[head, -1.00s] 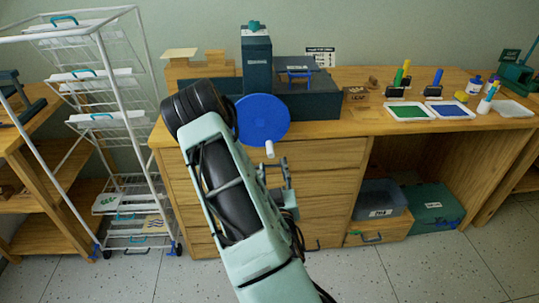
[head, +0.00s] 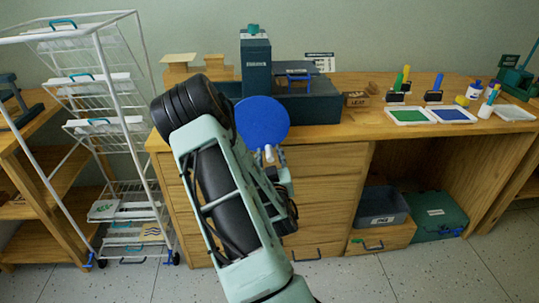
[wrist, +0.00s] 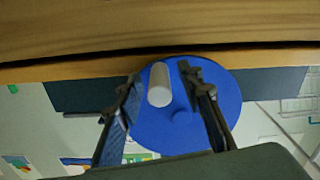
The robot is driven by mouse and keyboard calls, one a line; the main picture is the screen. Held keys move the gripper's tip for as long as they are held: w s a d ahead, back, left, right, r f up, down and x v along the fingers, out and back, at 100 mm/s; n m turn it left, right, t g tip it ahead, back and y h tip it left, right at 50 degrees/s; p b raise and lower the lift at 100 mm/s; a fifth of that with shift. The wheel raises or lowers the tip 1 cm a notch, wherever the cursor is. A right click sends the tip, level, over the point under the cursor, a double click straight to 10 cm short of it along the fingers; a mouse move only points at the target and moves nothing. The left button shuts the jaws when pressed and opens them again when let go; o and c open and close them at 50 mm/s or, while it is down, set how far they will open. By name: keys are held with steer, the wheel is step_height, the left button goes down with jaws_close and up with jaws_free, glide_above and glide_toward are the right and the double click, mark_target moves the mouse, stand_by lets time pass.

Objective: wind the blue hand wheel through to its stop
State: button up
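The blue hand wheel (head: 262,120) is a flat disc on the front of a dark machine (head: 306,103) on the wooden bench. Its pale cylindrical handle (head: 269,153) stands out near the wheel's lower edge. My gripper (head: 270,161) is at the handle, partly hidden behind my arm. In the wrist view, the fingers of my gripper (wrist: 162,88) are open on either side of the pale handle (wrist: 159,85). The handle is nearer the left finger, with a gap to the right one. The blue wheel (wrist: 185,120) fills the view behind them.
The wooden bench (head: 345,134) with drawers stands just below and behind the wheel. Paint trays (head: 409,117), bottles and stamps sit to its right. A white wire rack (head: 140,120) stands at the left. Speckled floor lies in front.

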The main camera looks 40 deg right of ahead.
jaws_close()
steer(key=shift+d, duration=0.15)
stand_by(0.4)
